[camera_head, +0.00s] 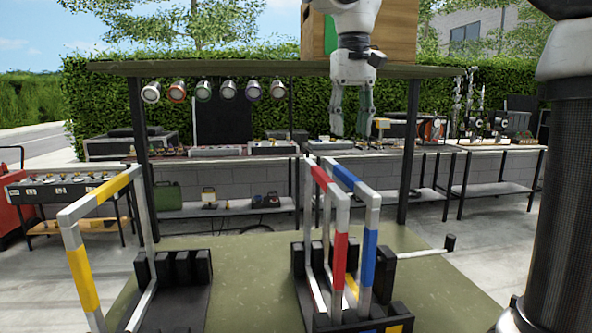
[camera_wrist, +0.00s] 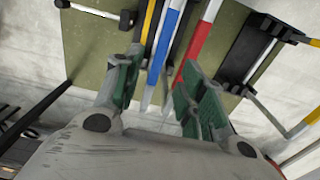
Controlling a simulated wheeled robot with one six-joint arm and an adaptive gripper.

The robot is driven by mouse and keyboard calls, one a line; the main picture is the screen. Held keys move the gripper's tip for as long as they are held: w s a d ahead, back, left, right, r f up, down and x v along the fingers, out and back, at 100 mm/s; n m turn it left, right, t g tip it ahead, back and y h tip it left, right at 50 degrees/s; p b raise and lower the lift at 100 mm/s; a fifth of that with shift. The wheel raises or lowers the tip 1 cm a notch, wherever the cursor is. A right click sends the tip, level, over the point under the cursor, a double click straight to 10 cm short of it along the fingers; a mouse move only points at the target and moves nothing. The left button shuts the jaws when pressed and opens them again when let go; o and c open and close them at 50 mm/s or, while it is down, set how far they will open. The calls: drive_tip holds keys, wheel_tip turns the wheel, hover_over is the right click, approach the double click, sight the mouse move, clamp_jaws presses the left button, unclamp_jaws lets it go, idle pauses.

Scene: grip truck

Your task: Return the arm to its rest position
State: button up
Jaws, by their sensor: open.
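My gripper (camera_head: 351,128) hangs in the upper middle of the head view, pointing down with its fingers apart and nothing between them. In the wrist view my gripper (camera_wrist: 150,95) shows two spread fingers with green inner pads. Below it in the head view stand frames with white bars, one with a red band (camera_head: 340,262) and one with a blue band (camera_head: 369,258), in black slotted holders on a green platform (camera_head: 245,295). They also show beyond the fingers in the wrist view, as a blue bar (camera_wrist: 160,48) and a red bar (camera_wrist: 197,42).
A frame with yellow bands (camera_head: 82,278) stands at the left of the platform. Dark posts (camera_head: 409,150) carry an overhead beam (camera_head: 240,68) with several round lamps. A wooden box (camera_head: 395,30) sits behind my arm. Workbenches with tools line the hedge. The platform's middle is clear.

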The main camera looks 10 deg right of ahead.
drive_tip(key=s+d+f+t, duration=0.2)
drive_tip(key=s+d+f, duration=0.5)
drive_tip(key=s+f, duration=0.2)
drive_tip(key=s+d+f+t, duration=0.2)
drive_tip(key=s+d+f, duration=0.5)
drive_tip(key=s+f, duration=0.3)
drive_tip(key=shift+d, duration=0.35)
